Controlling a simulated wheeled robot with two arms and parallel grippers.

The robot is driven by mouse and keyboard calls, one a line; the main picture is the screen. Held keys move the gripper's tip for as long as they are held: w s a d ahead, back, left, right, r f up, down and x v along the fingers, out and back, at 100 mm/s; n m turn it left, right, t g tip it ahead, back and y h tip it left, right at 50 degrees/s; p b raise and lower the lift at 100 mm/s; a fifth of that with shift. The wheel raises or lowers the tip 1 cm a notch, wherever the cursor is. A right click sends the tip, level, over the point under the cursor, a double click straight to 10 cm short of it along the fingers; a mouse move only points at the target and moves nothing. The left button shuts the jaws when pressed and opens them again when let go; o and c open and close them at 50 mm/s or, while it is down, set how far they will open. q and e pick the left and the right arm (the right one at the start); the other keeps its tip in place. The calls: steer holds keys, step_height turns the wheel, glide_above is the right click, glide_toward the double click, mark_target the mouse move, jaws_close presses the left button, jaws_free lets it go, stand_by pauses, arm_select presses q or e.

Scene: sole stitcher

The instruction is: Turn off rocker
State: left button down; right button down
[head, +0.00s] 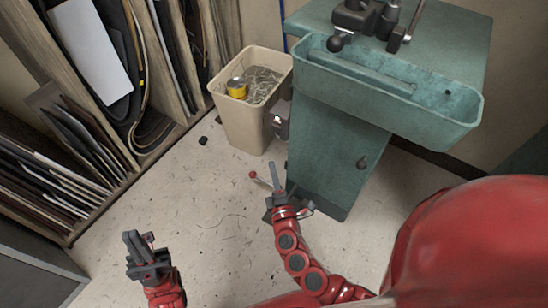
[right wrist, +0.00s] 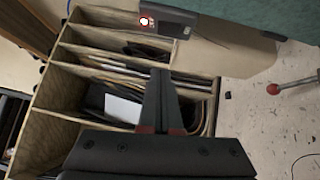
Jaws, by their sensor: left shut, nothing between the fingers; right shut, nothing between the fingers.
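A small dark switch box (head: 279,124) is on the left side of the teal machine, beside the beige bin. In the right wrist view the switch box (right wrist: 172,22) is near the top, with a bright red-and-white spot at its left end. The rocker's position is too small to read. My right gripper (head: 274,172) is shut and empty, below the box in the head view. In the right wrist view its fingertips (right wrist: 160,74) point up toward the box, apart from it in the picture. My left gripper (head: 137,246) is shut and empty over the floor at lower left.
The teal machine (head: 325,150) has a wide tray (head: 390,103) on top. A beige bin (head: 243,121) holds scraps and a yellow can. A red-knobbed lever (head: 253,174) is close to my right gripper. Wooden shelves (head: 150,150) stand left. The floor between is mostly clear.

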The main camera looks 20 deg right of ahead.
steer(key=b, duration=0.1)
glide_toward(273, 127)
steer(key=w+a, duration=0.2)
steer(key=w, duration=0.2)
steer(key=shift+w+d+r, duration=0.1)
steer(key=shift+w+d, duration=1)
steer(key=shift+d, duration=0.15)
steer(key=p, duration=0.1)
steer(key=r+p, duration=0.1)
steer(key=shift+w+d+r+m+g+p, duration=0.2)
steer(key=shift+w+d+m+g+p, duration=0.05)
steer(key=shift+m+g+p, duration=0.15)
steer(key=shift+f+b, duration=0.5)
steer(key=shift+b, duration=0.1)
steer(key=shift+s+a, duration=0.1)
steer(key=shift+s, duration=0.05)
